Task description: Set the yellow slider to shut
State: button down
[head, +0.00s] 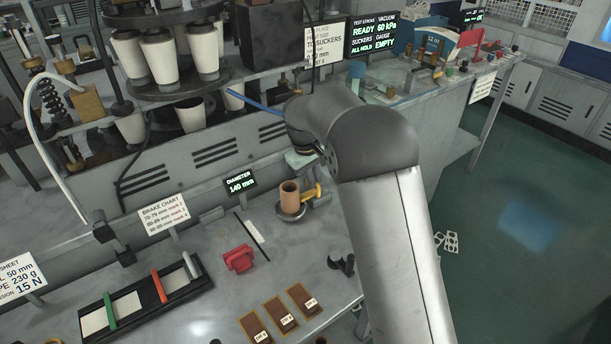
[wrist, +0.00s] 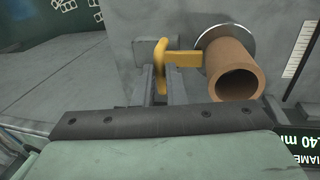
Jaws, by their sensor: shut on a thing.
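The yellow slider (head: 312,191) is a small yellow part beside a brown cardboard tube (head: 289,196) on the grey bench. In the wrist view the slider (wrist: 184,59) runs from the tube (wrist: 234,72) leftward to a rounded upright tab. My gripper (wrist: 162,75) has its two dark fingers on either side of that tab and is shut on it. The slider's far end, behind the tube, is hidden.
A round metal plate (wrist: 229,27) lies behind the tube. A "DIAMETER 140 mm" display (head: 240,183) stands left of it. A red block (head: 239,259), a tray with coloured bars (head: 147,304) and brown cards (head: 281,315) lie nearer.

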aim_at(301, 198)
jog(key=shift+s+a, duration=0.1)
jog(key=shift+a, duration=0.15)
jog(key=c, duration=1.5)
grip_release()
jog(key=shift+s, duration=0.1)
jog(key=shift+r, duration=0.3)
notch_tip(301, 198, up, 16)
jog(key=s+a, duration=0.2)
jog(key=shift+a+r, duration=0.25)
jog(key=shift+a, duration=0.05)
